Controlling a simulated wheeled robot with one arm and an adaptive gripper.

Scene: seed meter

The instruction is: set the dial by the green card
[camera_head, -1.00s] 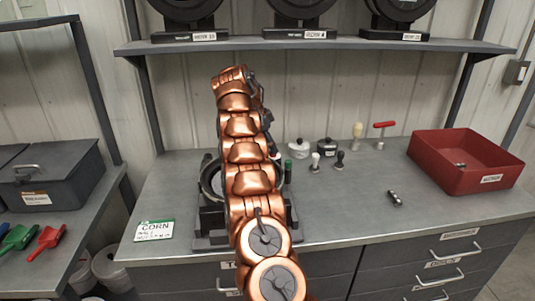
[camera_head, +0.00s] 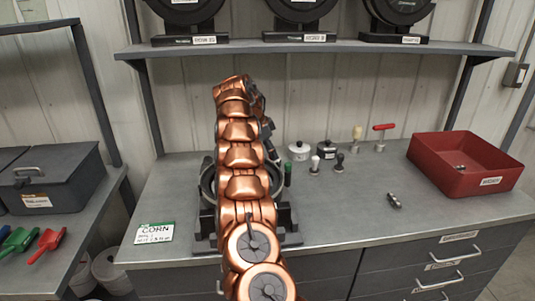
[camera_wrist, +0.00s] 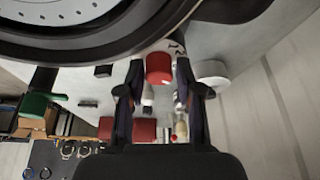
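The green-topped card (camera_head: 155,232), marked CORN, lies at the bench's front left; its smaller lines are too small to read. The seed meter (camera_head: 283,216) stands to the card's right on a dark stand, mostly hidden behind my copper arm. In the wrist view, a large dark round rim with a pale holed plate (camera_wrist: 60,12) fills the top left. My gripper (camera_wrist: 159,66) is open, its two dark fingers apart. A red knob (camera_wrist: 158,68) shows between the fingertips, with gaps on both sides. I cannot tell its depth or whether it is the dial.
A red bin (camera_head: 465,180) stands at the bench's right. Small pots, knobbed tools and a red-handled tool (camera_head: 383,128) stand at the back. A small metal part (camera_head: 394,200) lies near the bin. A shelf (camera_head: 320,47) with dark discs is above. Bench front right is clear.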

